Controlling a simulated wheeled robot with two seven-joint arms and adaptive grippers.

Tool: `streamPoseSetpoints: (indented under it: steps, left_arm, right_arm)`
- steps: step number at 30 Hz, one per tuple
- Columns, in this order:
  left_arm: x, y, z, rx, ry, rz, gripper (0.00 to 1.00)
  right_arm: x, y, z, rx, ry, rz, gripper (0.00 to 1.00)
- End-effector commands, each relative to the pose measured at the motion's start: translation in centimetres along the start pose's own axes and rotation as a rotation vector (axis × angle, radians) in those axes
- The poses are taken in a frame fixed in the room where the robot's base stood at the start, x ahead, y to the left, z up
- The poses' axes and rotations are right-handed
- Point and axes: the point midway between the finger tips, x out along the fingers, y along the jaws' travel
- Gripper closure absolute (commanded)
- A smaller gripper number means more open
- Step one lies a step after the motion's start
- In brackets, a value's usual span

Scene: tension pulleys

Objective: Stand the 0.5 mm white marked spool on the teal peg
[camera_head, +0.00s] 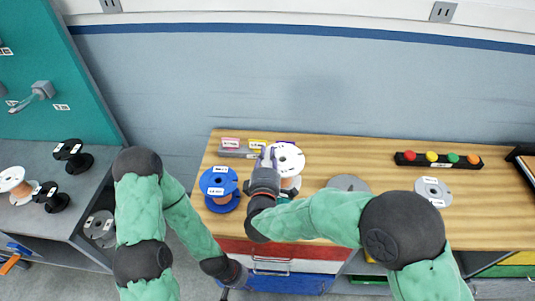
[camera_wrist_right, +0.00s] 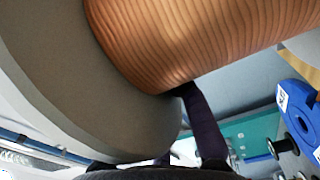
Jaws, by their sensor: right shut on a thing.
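The white spool (camera_head: 288,160) with copper wire stands at the wooden bench, its round white flange facing up and marked with small labels too small to read. My right gripper (camera_head: 268,160) is shut on it at its left side. In the right wrist view the spool's copper winding (camera_wrist_right: 190,40) and pale flange (camera_wrist_right: 90,80) fill the near view, with a dark finger (camera_wrist_right: 205,125) against them. Whether the spool touches the bench is hidden. My left gripper (camera_head: 230,275) hangs low before the drawers, its fingers unclear. I cannot make out a teal peg.
A blue spool (camera_head: 218,183) stands just left of the right gripper. Grey spools (camera_head: 348,183) (camera_head: 432,190) lie farther right, near a black strip with coloured knobs (camera_head: 438,160). Black spools (camera_head: 74,155) stand on the grey side bench beneath a teal panel (camera_head: 70,95).

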Motion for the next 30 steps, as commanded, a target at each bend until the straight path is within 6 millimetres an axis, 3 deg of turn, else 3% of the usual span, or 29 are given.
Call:
streamPoseSetpoints:
  steps: [30]
  left_arm:
    - [0.8,-0.3,0.0,0.000,0.000,0.000,0.60]
  right_arm:
    - [0.1,-1.9,0.0,0.001,-0.001,0.005,1.00]
